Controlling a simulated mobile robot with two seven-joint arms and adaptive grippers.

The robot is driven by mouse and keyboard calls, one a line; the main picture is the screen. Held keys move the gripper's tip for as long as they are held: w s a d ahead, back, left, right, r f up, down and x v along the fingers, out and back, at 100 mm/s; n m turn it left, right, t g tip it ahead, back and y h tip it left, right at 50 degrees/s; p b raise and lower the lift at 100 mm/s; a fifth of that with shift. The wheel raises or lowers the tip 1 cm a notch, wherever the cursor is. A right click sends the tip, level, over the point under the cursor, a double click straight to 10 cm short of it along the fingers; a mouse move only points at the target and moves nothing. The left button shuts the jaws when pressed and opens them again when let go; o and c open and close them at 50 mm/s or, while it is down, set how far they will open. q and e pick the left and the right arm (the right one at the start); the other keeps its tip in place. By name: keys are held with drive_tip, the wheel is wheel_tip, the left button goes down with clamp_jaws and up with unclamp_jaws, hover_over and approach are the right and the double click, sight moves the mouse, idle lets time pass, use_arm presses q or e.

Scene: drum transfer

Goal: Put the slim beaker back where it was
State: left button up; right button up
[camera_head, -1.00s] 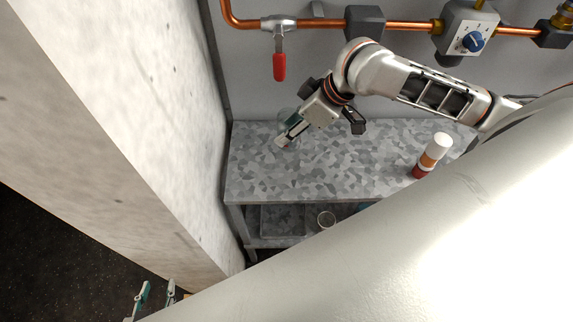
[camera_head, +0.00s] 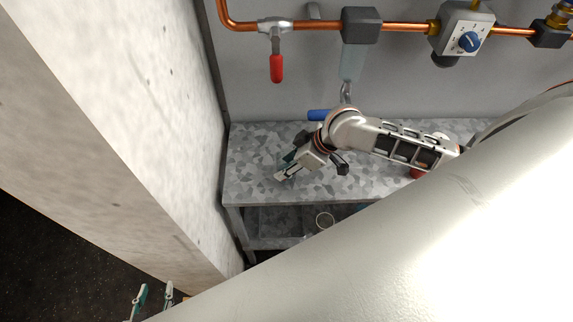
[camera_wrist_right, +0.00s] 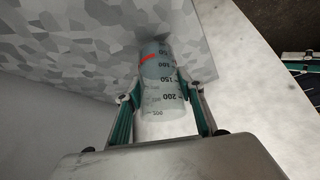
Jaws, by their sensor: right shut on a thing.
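The slim beaker (camera_wrist_right: 160,80) is a clear, pale-blue cylinder with dark graduation marks and a small red mark. In the right wrist view it lies between the two fingers of my right gripper (camera_wrist_right: 163,108), which is shut on it. In the head view my right gripper (camera_head: 282,172) is over the left part of the speckled grey bench (camera_head: 250,180), and I cannot make out the beaker there. Whether it touches the bench is unclear. My left gripper (camera_head: 153,296) is at the bottom left, fingers apart and empty.
A concrete wall (camera_head: 120,130) stands left of the bench. A round glass vessel (camera_head: 324,220) is on the lower shelf. A red-based container (camera_head: 417,173) is mostly behind my right arm. Copper pipes with a red-handled valve (camera_head: 276,68) run along the back wall.

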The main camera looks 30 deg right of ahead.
drive_tip(key=shift+f, duration=0.15)
drive_tip(key=shift+f, duration=0.15)
drive_tip(key=o, duration=1)
drive_tip(key=v, duration=1.2)
